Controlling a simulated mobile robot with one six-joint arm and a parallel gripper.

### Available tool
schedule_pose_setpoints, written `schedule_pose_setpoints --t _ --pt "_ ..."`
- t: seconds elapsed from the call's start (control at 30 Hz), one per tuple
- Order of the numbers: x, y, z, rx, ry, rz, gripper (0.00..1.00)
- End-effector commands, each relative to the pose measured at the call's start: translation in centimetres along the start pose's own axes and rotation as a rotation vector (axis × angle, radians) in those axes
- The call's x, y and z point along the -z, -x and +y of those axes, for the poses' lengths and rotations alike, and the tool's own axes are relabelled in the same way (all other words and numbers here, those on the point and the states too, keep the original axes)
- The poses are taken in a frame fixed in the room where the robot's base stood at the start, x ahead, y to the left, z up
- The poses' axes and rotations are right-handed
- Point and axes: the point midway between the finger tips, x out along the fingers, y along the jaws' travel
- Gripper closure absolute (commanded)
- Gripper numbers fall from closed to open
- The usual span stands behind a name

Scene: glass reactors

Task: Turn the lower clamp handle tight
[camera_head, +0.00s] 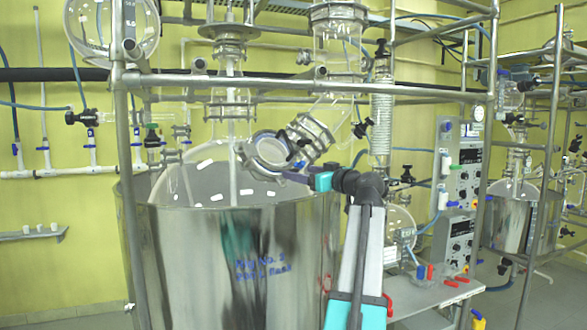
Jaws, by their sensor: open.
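The glass side port of the reactor (268,152) has a round clamped flange at its lower end. A second clamped flange (312,132) sits above it to the right on the slanted glass tube. A small dark handle (297,166) shows beside the lower flange; its exact angle is too small to tell. My gripper (284,175) reaches in from the right, just below this handle and in front of the glass. It is open. The fingertips are small and partly lost against the glass, so I cannot tell whether they touch the handle.
A large steel vessel (225,255) stands under the glass reactor. A horizontal frame bar (250,83) and an upright post (127,190) enclose the area. A control panel (460,180) and a shelf (435,293) with red and blue items stand at right.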

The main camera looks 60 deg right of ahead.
Motion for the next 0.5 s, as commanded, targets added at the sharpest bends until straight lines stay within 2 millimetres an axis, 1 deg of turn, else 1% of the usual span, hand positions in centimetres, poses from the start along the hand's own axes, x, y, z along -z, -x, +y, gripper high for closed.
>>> schedule_pose_setpoints --t 0.03,0.2,0.4,0.5 --pt "0.3 -0.9 0.1 0.002 -0.001 -0.001 0.30" --pt "0.2 -3.1 0.1 0.001 -0.002 -0.001 0.30" --pt "0.1 -4.8 0.1 0.000 -0.001 0.000 0.30" --pt "0.1 -5.1 0.1 0.000 0.000 0.000 0.30"
